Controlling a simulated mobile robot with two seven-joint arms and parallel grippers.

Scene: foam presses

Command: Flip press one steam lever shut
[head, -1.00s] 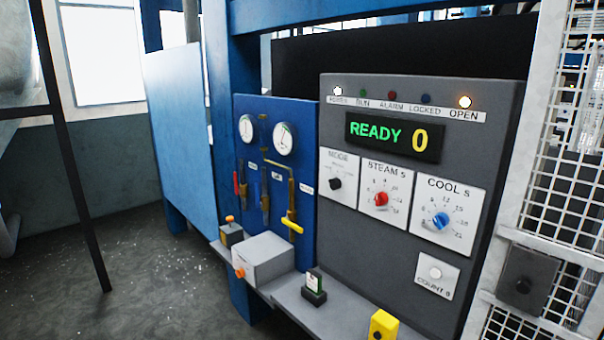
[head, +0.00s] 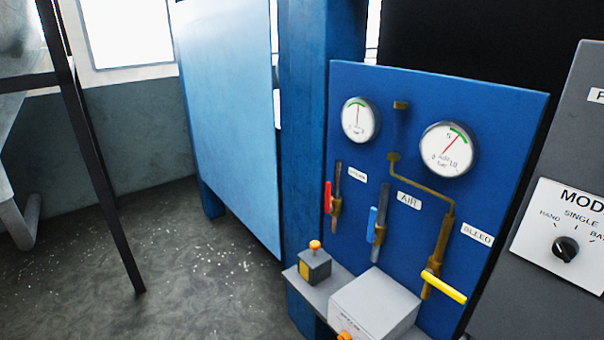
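The steam lever is the red handle (head: 328,197) at the left of the blue valve panel (head: 480,120) in the head view. It stands upright, in line with its vertical pipe (head: 337,180). The small label (head: 357,175) beside it is hard to read. A blue lever (head: 372,224) by the AIR label (head: 409,200) also stands upright along its pipe. A yellow lever (head: 443,287) under the BLEED label (head: 476,235) lies crosswise to its pipe. Neither of my grippers is in view.
Two round gauges (head: 360,120) (head: 448,150) sit above the levers. A grey box (head: 375,305) and a small box with an orange button (head: 315,265) stand on the ledge below. A grey control panel (head: 540,290) is at right. Open floor (head: 210,275) lies at left.

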